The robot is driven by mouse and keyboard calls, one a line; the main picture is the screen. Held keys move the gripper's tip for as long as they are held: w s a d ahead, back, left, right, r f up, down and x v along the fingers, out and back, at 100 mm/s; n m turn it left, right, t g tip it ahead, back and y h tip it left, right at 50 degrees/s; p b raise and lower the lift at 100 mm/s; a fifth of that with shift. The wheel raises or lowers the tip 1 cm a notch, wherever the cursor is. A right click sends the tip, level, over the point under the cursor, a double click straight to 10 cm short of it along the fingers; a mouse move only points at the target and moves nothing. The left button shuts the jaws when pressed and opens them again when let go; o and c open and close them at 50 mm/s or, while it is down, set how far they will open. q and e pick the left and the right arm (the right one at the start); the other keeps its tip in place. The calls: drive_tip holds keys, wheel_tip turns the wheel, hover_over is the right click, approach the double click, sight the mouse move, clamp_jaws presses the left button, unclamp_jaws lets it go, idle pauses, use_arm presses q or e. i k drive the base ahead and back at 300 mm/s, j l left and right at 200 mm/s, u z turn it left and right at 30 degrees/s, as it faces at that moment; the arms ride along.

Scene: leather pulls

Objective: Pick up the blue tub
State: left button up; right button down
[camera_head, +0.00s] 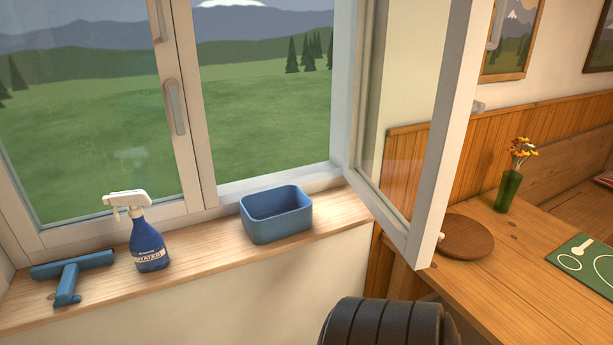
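The blue tub (277,222) stands upright on the wooden windowsill, near its right end, below the open part of the window. It is a rounded rectangular tub with an open top, and its visible inside looks empty. Neither of my grippers shows in the head view, and nothing is touching the tub.
A blue spray bottle (148,246) and a blue squeegee-like tool (70,275) are on the sill (190,260) to the left. The open window sash (447,130) juts inward right of the tub. A wooden table (500,300) holds a round board (466,237) and a flower vase (508,190).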

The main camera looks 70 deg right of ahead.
sight(272, 215)
drive_tip(key=z, duration=0.45)
drive_tip(key=l+z, duration=0.1)
drive_tip(key=z, duration=0.85)
drive_tip(key=l+z, duration=0.1)
drive_tip(key=z, duration=0.35)
drive_tip(key=i+j, duration=0.05)
